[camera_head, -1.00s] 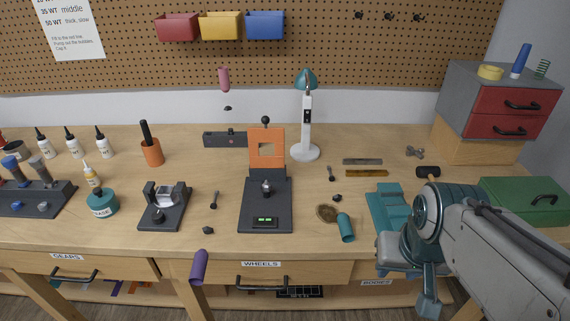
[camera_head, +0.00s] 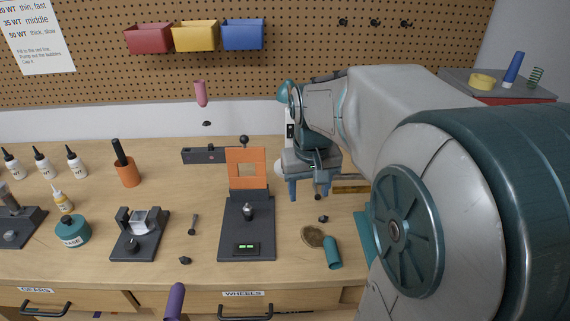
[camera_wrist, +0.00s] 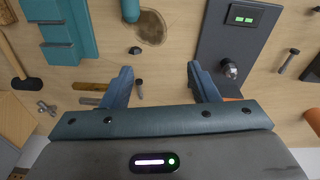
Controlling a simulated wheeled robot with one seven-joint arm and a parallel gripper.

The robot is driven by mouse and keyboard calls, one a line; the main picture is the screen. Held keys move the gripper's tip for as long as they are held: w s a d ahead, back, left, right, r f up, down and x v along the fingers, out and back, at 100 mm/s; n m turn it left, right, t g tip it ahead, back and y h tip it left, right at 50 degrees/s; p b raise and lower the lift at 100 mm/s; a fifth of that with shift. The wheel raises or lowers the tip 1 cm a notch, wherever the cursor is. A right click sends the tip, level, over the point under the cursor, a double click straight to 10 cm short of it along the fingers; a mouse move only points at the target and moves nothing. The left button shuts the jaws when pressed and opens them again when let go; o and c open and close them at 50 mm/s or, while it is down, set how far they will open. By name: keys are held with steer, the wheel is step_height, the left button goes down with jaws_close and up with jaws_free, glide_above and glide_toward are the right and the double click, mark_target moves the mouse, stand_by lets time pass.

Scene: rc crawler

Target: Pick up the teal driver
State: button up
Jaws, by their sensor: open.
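The teal driver (camera_head: 333,252) shows as a short teal cylindrical handle near the front of the workbench, right of the dark stand with the orange frame. It lies beside a brown round patch (camera_head: 312,236). In the wrist view its teal handle (camera_wrist: 130,10) is cut off by the top edge. My gripper (camera_head: 307,192) is above the bench, farther back than the driver and slightly left of it. In the wrist view my gripper (camera_wrist: 159,75) has its fingers spread, with nothing between them.
The dark stand with the orange frame (camera_head: 247,165) is close on the left. A small dark piece (camera_head: 323,218) and a screw (camera_wrist: 139,86) lie near my gripper. A teal vise (camera_wrist: 60,30) stands beside the driver. A purple handle (camera_head: 174,302) is at the front edge.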

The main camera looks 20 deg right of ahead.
steer(key=w+d+m+g, duration=0.1)
steer(key=w+d, duration=0.6)
steer(key=d, duration=0.1)
steer(key=p, duration=0.1)
glide_above(321, 203)
steer(key=shift+y, duration=0.3)
steer(key=f, duration=0.9)
steer(key=shift+s, duration=0.3)
steer(key=shift+w+f+p, duration=0.15)
steer(key=shift+f+p, duration=0.1)
steer(key=shift+f, duration=1.1)
steer(key=shift+w+f+p, duration=0.1)
steer(key=shift+f+p, duration=0.1)
steer(key=shift+f, duration=1.15)
steer(key=shift+c, duration=0.3)
steer(key=c, duration=1.1)
steer(key=shift+o, duration=0.2)
